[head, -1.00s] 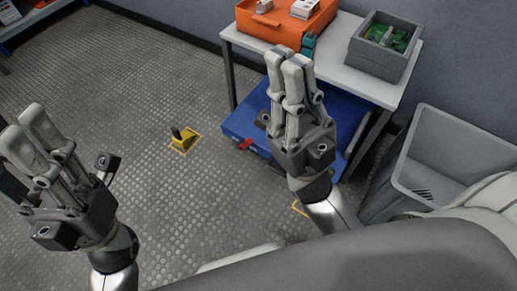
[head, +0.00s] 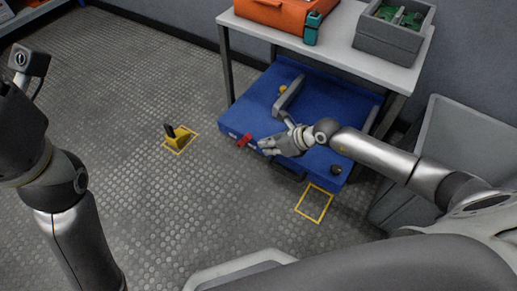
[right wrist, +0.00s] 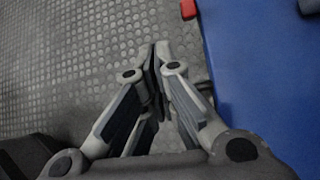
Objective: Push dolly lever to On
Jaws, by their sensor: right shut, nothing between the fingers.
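The blue dolly (head: 258,100) stands on the floor partly under the grey table. Its red lever (head: 244,139) is on the front edge, near the left corner. My right gripper (head: 264,147) is just right of the lever in the head view, shut and empty, apart from it as far as I can tell. In the right wrist view the shut fingertips (right wrist: 157,52) are over the floor beside the dolly (right wrist: 262,75), with the red lever (right wrist: 188,9) at the top edge. My left arm stands at the left; its fingers are out of view.
The grey table (head: 336,45) carries an orange case (head: 270,10) and a grey box (head: 388,38). A grey bin (head: 450,135) stands right. A yellow floor piece with a black handle (head: 179,137) is left of the dolly. Open floor lies in front.

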